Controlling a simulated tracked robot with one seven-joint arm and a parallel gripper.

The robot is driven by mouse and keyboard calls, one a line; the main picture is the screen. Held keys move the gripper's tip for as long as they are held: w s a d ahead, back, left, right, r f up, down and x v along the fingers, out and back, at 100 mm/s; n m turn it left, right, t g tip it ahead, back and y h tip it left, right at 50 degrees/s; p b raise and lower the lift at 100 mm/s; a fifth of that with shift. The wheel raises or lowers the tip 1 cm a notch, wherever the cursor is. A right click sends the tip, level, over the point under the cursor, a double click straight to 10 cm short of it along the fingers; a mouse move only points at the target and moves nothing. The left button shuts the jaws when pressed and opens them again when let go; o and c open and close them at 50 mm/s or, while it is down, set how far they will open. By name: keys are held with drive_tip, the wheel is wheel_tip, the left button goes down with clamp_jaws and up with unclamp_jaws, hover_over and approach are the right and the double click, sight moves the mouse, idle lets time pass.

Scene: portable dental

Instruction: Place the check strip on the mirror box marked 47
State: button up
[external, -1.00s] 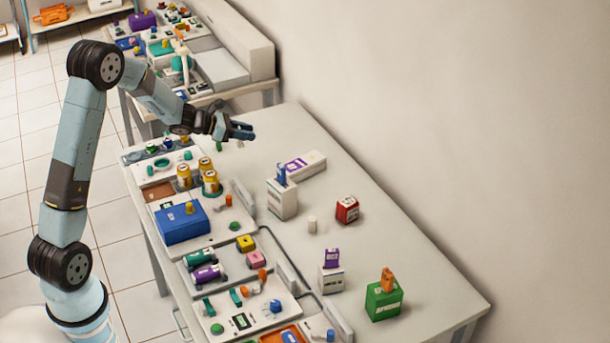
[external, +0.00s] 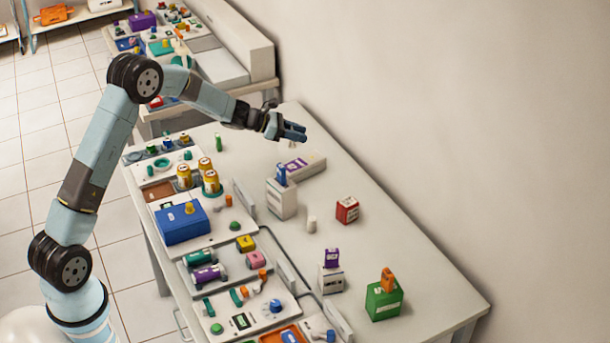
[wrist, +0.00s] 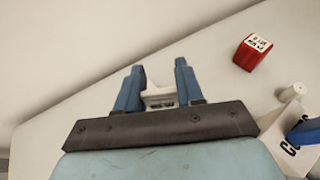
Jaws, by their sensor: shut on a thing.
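My gripper (wrist: 160,85) is shut on a small white piece (wrist: 159,97) with a grey marked face, which I take for the check strip. In the external view my gripper (external: 300,132) is over the back part of the table, and only a little of the held piece shows below it. A long white box with a purple label (external: 312,164) lies just below the gripper. A white box with a blue piece on top (external: 282,203) stands nearer. A red box (external: 347,209) with a white label also shows in the wrist view (wrist: 250,55). I cannot read 47 on any box.
A small white cylinder (external: 311,224) stands near the red box. A white box with a purple piece (external: 331,280) and a green box with an orange piece (external: 384,303) stand farther right. Trays of small parts line the left edge. The wall side is bare.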

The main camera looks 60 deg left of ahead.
drive_tip(key=w+f, duration=0.2)
drive_tip(key=f, duration=0.1)
drive_tip(key=w+a+f, duration=0.1)
drive_tip(key=w+f, duration=0.1)
drive_tip(key=shift+f, duration=1.65)
drive_tip(key=shift+f, duration=0.1)
drive_tip(key=o, duration=1)
drive_tip(key=v, duration=1.2)
drive_tip(key=shift+r, duration=0.2)
